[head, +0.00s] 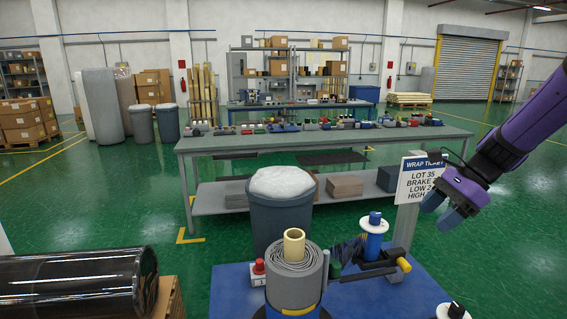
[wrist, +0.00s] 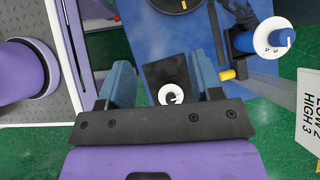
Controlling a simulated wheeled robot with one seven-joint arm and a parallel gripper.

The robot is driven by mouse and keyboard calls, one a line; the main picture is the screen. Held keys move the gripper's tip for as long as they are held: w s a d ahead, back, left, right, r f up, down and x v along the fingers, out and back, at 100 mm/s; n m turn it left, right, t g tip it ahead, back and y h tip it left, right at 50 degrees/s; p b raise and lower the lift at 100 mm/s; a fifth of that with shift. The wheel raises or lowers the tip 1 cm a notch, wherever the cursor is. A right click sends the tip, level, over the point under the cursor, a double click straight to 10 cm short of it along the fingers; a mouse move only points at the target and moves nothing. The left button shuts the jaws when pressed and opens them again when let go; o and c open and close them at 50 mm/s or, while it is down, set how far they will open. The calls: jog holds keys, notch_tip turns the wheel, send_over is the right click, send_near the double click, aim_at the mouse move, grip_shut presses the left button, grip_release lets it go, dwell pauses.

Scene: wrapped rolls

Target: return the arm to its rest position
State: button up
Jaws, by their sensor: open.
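My gripper (head: 443,210) is at the right of the head view, at the end of my purple arm, beside the wrap ticket sign (head: 420,178). It is raised above the right end of the blue bench (head: 390,297). In the wrist view my gripper (wrist: 160,75) shows two blue fingers spread apart with nothing held between them. Below and between the fingers, a white-topped knob (wrist: 172,94) on a black base shows. The sign's edge is at the right of the wrist view.
A grey wrapped roll with a tan core (head: 294,245) stands on the bench. A blue dial post (head: 374,238) and a red button box (head: 258,271) are near it. A dark shiny roll (head: 70,284) lies at left. A bin (head: 282,215) stands behind. Green floor is clear at right.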

jog(key=s+r+n+t+h, duration=0.1)
jog(key=s+r+n+h, duration=0.1)
jog(key=s+n, duration=0.3)
jog(key=s+a+r+n+t+h, duration=0.1)
jog(key=s+r+n+t+h, duration=0.1)
jog(key=s+r+n, duration=0.3)
jog(key=s+a+r+n+t+h, duration=0.1)
jog(key=s+r+n+t+h, duration=0.1)
jog(key=s+n, duration=0.5)
jog(key=s+r+h, duration=0.1)
jog(key=s+r, duration=0.1)
jog(key=s, duration=0.3)
jog(key=shift+a, duration=0.2)
